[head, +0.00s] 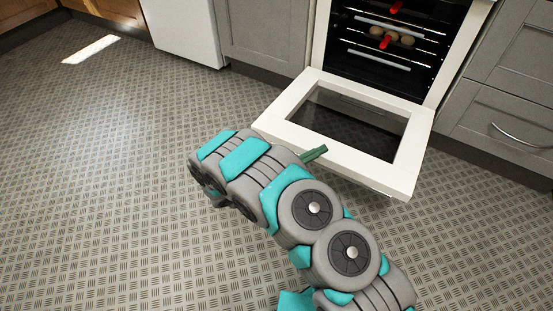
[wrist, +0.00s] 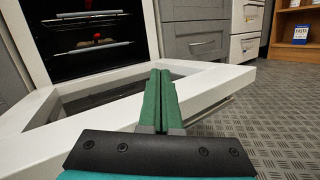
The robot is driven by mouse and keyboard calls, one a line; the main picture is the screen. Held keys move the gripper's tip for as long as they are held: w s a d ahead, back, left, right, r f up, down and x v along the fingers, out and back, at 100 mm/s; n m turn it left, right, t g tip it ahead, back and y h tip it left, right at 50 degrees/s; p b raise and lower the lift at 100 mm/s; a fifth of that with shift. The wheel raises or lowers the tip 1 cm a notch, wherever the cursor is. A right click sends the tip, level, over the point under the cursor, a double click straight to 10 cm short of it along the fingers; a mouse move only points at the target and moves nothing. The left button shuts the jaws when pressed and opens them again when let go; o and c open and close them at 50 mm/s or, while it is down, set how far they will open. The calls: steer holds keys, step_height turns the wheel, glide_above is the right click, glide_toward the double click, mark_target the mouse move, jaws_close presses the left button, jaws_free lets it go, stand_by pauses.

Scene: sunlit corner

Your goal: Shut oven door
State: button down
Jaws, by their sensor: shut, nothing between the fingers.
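The oven door (head: 290,133) is white-framed with a dark glass window. It is hinged down and lies open, low in front of the oven (head: 370,45). The door also shows in the wrist view (wrist: 38,115), stretching across in front of my fingers. My gripper (head: 318,152) has green fingers, closed together and empty. In the head view the fingertips are at the door's front left edge. In the wrist view the gripper (wrist: 158,78) points at the door's frame. I cannot tell whether the fingers touch it.
Inside the oven are racks with round food items (head: 392,37) and red objects. Grey cabinets (head: 268,35) and drawers (head: 510,125) flank the oven. A white appliance (head: 182,28) stands at the left. The patterned floor (head: 90,180) is clear to the left.

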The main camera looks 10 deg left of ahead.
steer(key=s+a+f+n+t+y+b, duration=0.15)
steer(key=a+f+n+t+y, duration=0.25)
steer(key=a+f, duration=0.4)
steer(key=s+a+f+n+t+y, duration=0.3)
steer(key=a+f+n+y, duration=0.2)
steer(key=a+f, duration=0.35)
steer(key=w+d+r+b, duration=0.1)
steer(key=w+d+r, duration=0.2)
steer(key=w, duration=0.6)
steer(key=shift+d+r, duration=0.4)
steer(key=shift+r, duration=0.9)
